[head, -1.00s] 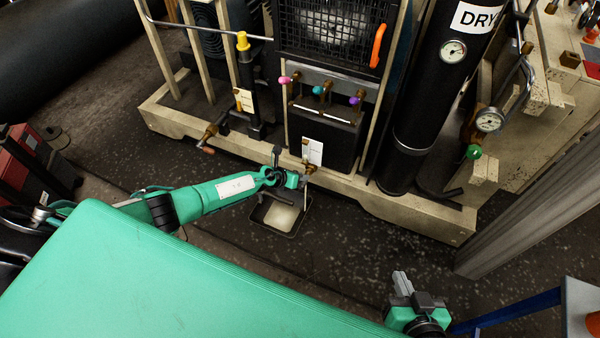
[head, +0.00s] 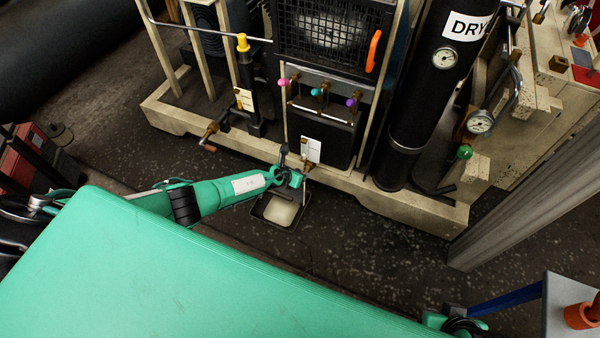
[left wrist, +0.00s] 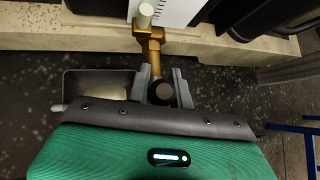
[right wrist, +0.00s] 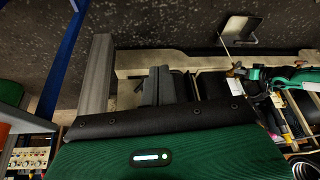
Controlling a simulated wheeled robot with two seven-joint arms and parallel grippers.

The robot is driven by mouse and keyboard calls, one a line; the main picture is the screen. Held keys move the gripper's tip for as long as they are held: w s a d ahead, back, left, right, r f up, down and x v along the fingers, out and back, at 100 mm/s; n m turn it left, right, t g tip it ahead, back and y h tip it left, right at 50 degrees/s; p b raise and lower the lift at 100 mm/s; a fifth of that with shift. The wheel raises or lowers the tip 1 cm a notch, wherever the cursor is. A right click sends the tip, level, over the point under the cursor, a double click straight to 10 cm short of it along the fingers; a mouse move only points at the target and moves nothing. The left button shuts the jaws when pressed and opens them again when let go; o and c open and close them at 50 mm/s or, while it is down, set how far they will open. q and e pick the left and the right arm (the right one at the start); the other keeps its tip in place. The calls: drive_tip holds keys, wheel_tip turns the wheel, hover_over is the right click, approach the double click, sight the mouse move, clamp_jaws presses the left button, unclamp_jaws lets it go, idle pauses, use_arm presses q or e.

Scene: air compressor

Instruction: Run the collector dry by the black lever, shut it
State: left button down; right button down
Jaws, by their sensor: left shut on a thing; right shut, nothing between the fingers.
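The black lever (left wrist: 161,92) shows as a dark round end between my left gripper's fingers (left wrist: 164,85) in the left wrist view. It sits just below a brass valve (left wrist: 150,45) at the base of the compressor frame. In the head view my left gripper (head: 288,178) is shut at this valve, and the fingers hide most of the lever. A shallow tray (head: 262,219) with a pale inside lies on the floor below; it also shows in the left wrist view (left wrist: 70,83). My right gripper (right wrist: 160,86) is shut and empty, away from the compressor.
A black box (head: 335,140) with a white tag (head: 311,150) stands above the valve. Pink (head: 283,82), teal (head: 316,91) and purple (head: 351,101) knobs are above it. The black DRY column (head: 415,110) stands to the right. A grey post (head: 520,205) rises near the right arm.

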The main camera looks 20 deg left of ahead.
idle(0.3)
use_arm(q)
drive_tip(key=c, duration=1.3)
unclamp_jaws()
drive_tip(key=shift+o, duration=0.2)
drive_tip(key=shift+s+a+r+p, duration=0.15)
drive_tip(key=shift+s+r+p, duration=0.15)
drive_tip(key=shift+r+p, duration=0.25)
drive_tip(key=p+v, duration=1)
drive_tip(key=v, duration=0.2)
drive_tip(key=shift+s+p, duration=0.3)
drive_tip(key=shift+s, duration=0.05)
use_arm(e)
drive_tip(key=s+d+f+g, duration=0.1)
drive_tip(key=s+f, duration=0.1)
drive_tip(key=f, duration=1.1)
drive_tip(key=s+d+f+g+h, duration=0.1)
drive_tip(key=s+f, duration=0.2)
drive_tip(key=f, duration=1)
drive_tip(key=shift+s+d+g, duration=0.15)
drive_tip(key=shift+d+g, duration=0.15)
drive_tip(key=shift+f, duration=0.1)
